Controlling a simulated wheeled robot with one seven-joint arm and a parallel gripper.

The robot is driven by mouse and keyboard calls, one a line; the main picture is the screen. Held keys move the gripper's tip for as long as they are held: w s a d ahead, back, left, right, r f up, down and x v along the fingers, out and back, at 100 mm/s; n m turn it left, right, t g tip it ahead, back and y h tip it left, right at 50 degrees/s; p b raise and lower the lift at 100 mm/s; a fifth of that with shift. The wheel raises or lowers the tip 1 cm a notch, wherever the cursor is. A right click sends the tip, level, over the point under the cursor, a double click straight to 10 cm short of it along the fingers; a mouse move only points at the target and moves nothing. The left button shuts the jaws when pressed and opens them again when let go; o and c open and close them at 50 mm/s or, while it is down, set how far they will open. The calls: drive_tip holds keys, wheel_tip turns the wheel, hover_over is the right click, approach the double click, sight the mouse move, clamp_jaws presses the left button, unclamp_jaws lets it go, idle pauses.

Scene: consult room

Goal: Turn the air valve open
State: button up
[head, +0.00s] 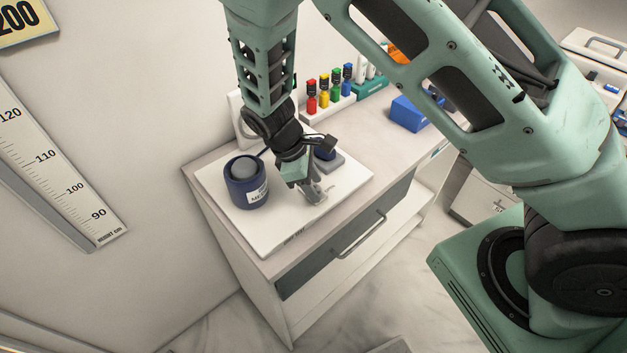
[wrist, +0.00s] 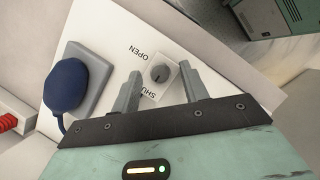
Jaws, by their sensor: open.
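The air valve is a small round grey knob (wrist: 160,74) on a pale square plate, in the middle of the wrist view. The words OPEN and SHUT are printed beside it on the white board (wrist: 112,38). A dark mark shows on the knob, but I cannot tell which word it points to. My gripper (wrist: 160,70) is open, with one finger on each side of the knob and a gap visible on both sides. In the head view my gripper (head: 317,196) is low over the white board (head: 280,235) and hides the knob.
A dark blue cylinder (head: 255,194) with a grey top stands left of my gripper. A blue bulb (wrist: 82,80) on a grey block is beside the knob. Several coloured bottles (head: 323,92) and a blue box (head: 410,113) stand further back. The cabinet's front has a handle (head: 362,235).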

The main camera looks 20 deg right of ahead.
drive_tip(key=shift+d+f, duration=0.1)
drive_tip(key=shift+f, duration=0.2)
clamp_jaws()
